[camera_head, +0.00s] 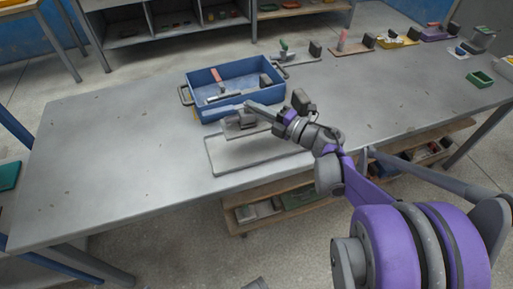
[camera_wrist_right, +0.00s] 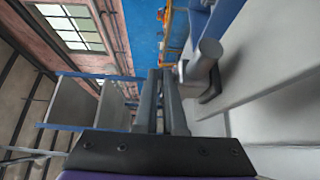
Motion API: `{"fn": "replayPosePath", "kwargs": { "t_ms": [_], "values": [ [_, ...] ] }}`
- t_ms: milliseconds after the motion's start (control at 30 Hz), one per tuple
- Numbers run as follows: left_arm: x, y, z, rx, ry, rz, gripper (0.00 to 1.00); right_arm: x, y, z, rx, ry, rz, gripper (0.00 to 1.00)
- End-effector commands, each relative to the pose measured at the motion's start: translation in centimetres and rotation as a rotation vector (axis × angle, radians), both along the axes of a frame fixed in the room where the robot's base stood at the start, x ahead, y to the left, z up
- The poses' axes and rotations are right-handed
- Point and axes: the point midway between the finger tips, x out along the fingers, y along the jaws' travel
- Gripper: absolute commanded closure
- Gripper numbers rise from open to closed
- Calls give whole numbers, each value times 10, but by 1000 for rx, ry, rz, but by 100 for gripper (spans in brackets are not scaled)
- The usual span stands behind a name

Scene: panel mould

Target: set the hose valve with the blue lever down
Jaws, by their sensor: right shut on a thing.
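My right gripper (camera_head: 250,106) reaches in from the right over the near side of the blue tray. Its fingers also show close together in the right wrist view (camera_wrist_right: 163,100). It is shut on a small grey part, which I take for the hose valve (camera_head: 238,124); its shape is partly hidden by the fingers. I cannot clearly make out a blue lever on it against the blue tray. It appears just above or at the back edge of a pale flat panel (camera_head: 255,158); I cannot tell whether it touches. My left gripper is out of view.
The blue tray (camera_head: 193,97) with side handles holds a red-handled tool and other parts. Several small parts on boards and a green box (camera_head: 480,78) stand towards the right of the grey table (camera_head: 110,150). The table's left side is clear.

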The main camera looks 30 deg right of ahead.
Motion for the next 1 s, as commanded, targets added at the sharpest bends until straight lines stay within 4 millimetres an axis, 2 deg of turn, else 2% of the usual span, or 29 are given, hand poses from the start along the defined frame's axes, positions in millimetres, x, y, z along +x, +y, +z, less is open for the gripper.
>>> {"fn": "replayPosePath", "kwargs": {
  "t_ms": [233, 467, 700, 1000],
  "values": [
    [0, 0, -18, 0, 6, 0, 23, -2, -2, -44, 1, 1, 4, 100],
    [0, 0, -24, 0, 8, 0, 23, -2, -2, -63, 1, 0, 3, 100],
    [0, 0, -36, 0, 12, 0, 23, -2, -2, -95, 1, 0, 2, 100],
    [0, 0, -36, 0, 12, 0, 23, -2, -2, -96, 1, 0, 2, 100]
  ]
}}
